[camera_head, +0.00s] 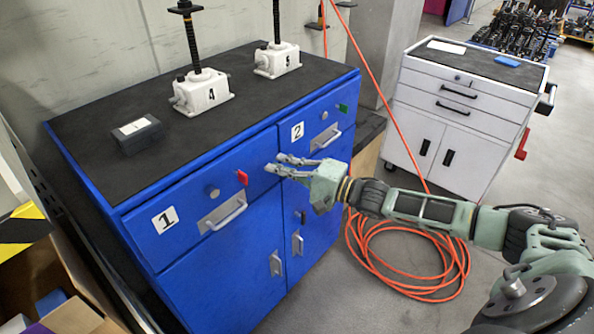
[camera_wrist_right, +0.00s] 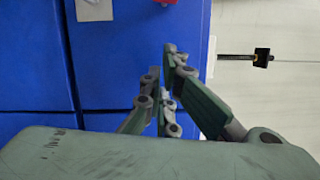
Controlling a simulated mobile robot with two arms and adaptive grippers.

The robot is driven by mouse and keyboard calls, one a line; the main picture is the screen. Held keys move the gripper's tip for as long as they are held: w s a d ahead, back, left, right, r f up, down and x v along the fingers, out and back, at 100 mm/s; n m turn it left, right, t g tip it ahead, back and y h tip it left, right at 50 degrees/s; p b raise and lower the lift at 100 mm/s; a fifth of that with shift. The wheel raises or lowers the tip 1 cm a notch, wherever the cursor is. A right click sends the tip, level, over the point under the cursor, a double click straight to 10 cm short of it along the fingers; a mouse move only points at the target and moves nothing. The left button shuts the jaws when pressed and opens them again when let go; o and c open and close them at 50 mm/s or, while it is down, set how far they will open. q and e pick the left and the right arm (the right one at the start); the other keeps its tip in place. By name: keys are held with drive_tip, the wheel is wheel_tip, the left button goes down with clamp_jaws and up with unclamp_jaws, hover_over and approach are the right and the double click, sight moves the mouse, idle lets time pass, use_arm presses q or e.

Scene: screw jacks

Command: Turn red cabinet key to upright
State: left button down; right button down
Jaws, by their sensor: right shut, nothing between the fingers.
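The red cabinet key (camera_head: 242,177) sits on the front of the blue drawer marked 1, near that drawer's right end. It looks like a small red tab; its exact angle is hard to tell. My right gripper (camera_head: 273,163) is shut and empty, in front of the cabinet just right of the red key. Its fingertips point left towards the key and appear apart from it. In the right wrist view the gripper (camera_wrist_right: 168,75) shows its fingers close together against the blue front, with a red piece (camera_wrist_right: 165,2) cut off at the top edge. My left gripper is not in view.
The blue cabinet (camera_head: 150,245) has a silver knob (camera_head: 213,191), handles and a green key (camera_head: 343,108) on drawer 2. Screw jacks (camera_head: 203,92) and a dark box (camera_head: 137,134) stand on top. An orange hose (camera_head: 400,285) coils on the floor; a white cabinet (camera_head: 470,100) stands behind.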

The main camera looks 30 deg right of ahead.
sight(243, 164)
drive_tip(key=a, duration=0.1)
drive_tip(key=a+p, duration=0.1)
drive_tip(key=a, duration=0.1)
drive_tip(key=shift+w+r, duration=0.2)
drive_tip(key=shift+s+a+r+p, duration=0.15)
drive_tip(key=shift+s+a+p, duration=0.2)
drive_tip(key=shift+a, duration=0.45)
drive_tip(key=shift+s+a+r+p, duration=0.15)
drive_tip(key=shift+a+r+p, duration=0.25)
drive_tip(key=shift+p, duration=0.6)
drive_tip(key=shift+f, duration=0.15)
